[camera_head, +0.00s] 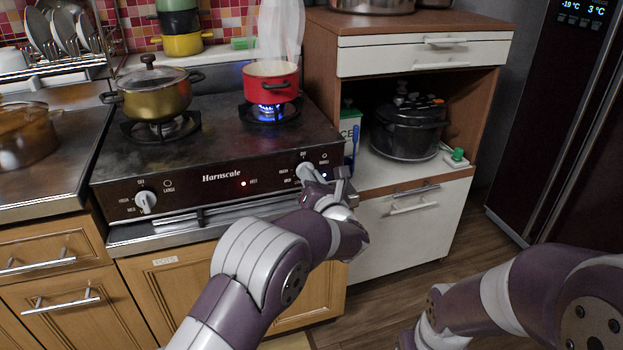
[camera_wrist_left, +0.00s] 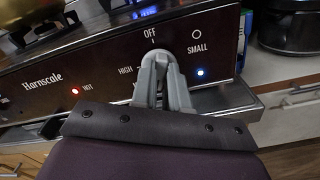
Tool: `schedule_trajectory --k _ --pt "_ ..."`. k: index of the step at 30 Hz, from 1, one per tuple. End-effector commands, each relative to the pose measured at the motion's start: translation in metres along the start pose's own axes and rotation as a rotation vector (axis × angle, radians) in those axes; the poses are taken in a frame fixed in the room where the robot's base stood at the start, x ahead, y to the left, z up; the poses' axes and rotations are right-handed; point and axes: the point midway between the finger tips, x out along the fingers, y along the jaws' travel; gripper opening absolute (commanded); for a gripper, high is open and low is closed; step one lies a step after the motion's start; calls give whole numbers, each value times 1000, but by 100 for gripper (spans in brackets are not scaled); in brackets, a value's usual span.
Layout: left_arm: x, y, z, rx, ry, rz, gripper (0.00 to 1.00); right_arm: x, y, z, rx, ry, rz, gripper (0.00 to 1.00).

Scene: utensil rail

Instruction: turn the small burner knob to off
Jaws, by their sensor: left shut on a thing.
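The small burner knob (camera_head: 305,171) is pale grey and sits at the right end of the dark Harnscale stove panel (camera_head: 222,190). My left gripper (camera_head: 322,184) is at the knob, shut on it. In the left wrist view my left gripper's grey fingers (camera_wrist_left: 164,65) close in just under the OFF mark, beside HIGH and SMALL. The fingers hide most of the knob, so I cannot tell where it points. A blue flame (camera_head: 268,110) burns under the red pot (camera_head: 271,82) on the right burner. My right gripper is out of view.
The large burner knob (camera_head: 146,201) is at the panel's left, below a gold pot (camera_head: 154,94). A red HOT light (camera_wrist_left: 75,91) and a blue light (camera_wrist_left: 200,72) are lit. A metal handle bar (camera_head: 230,211) runs below the panel. A white cabinet (camera_head: 405,231) stands at right.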

Motion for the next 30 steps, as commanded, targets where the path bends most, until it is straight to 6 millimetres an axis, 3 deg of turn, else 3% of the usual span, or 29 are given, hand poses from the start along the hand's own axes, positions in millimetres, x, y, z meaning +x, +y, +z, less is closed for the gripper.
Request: schedule_trajectory --k 14,30 --pt "0 -2 1 422 0 -1 0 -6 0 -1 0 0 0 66" --pt "0 -3 0 937 0 -2 0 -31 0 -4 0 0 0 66"
